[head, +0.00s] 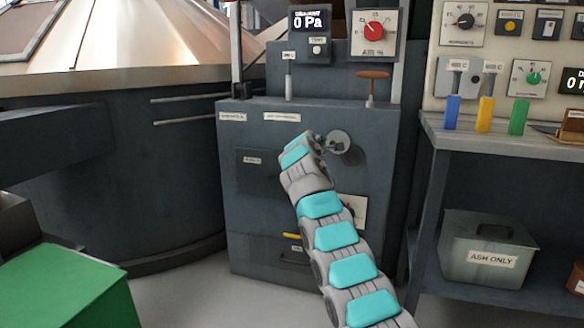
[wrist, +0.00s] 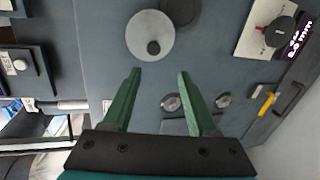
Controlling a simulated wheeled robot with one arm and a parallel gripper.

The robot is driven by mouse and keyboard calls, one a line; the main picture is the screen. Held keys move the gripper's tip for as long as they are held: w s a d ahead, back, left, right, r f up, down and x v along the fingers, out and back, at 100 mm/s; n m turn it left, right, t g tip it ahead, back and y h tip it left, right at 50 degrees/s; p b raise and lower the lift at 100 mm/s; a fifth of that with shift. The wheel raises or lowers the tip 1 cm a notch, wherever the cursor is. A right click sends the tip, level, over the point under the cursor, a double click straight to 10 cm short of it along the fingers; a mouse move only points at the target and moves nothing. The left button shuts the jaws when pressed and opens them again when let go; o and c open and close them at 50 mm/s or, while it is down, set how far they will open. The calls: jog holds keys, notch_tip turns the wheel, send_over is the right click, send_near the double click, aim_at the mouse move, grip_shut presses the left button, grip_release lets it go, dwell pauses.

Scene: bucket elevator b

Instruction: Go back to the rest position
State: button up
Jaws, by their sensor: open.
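My gripper (wrist: 160,72) is open in the wrist view, with two green fingers spread apart and nothing between them. A round grey disc with a dark knob (wrist: 150,35) lies just beyond the fingertips, apart from them. In the head view my grey and teal arm reaches up to the front of a dark grey cabinet (head: 300,120). The round grey disc (head: 339,141) shows there beside the arm's end. The fingers are mostly hidden behind the arm in that view.
A shelf (head: 480,135) with blue, yellow and green handles stands right, with an "ASH ONLY" bin (head: 488,250) below. A large dark vessel (head: 110,170) fills the left. A green box (head: 65,290) is at the lower left. Bare floor shows in front of the cabinet.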

jog(key=s+d+f+m+g, duration=0.2)
jog(key=s+d+m+g, duration=0.15)
jog(key=s, duration=0.75)
jog(key=s+d+f+m+g+p, duration=0.1)
jog(key=s+d+m+g, duration=0.3)
jog(key=s, duration=0.7)
jog(key=s+d+f+m+g, duration=0.1)
jog(key=s+d+f+g, duration=0.1)
jog(key=s+d, duration=0.6)
jog(key=s+a+f+m+g+y, duration=0.1)
jog(key=s+a+f+m+g, duration=0.1)
jog(key=s, duration=1.3)
jog(key=s+a+f+m+g+y+p, duration=0.1)
jog(key=s+a+f, duration=0.4)
jog(key=s, duration=1.1)
jog(key=s+a+f+m+g+y, duration=0.3)
jog(key=s+f, duration=0.4)
jog(key=s, duration=0.9)
jog(key=shift+s+a+f, duration=0.15)
jog(key=shift+a+f, duration=0.05)
jog(key=shift+a, duration=0.3)
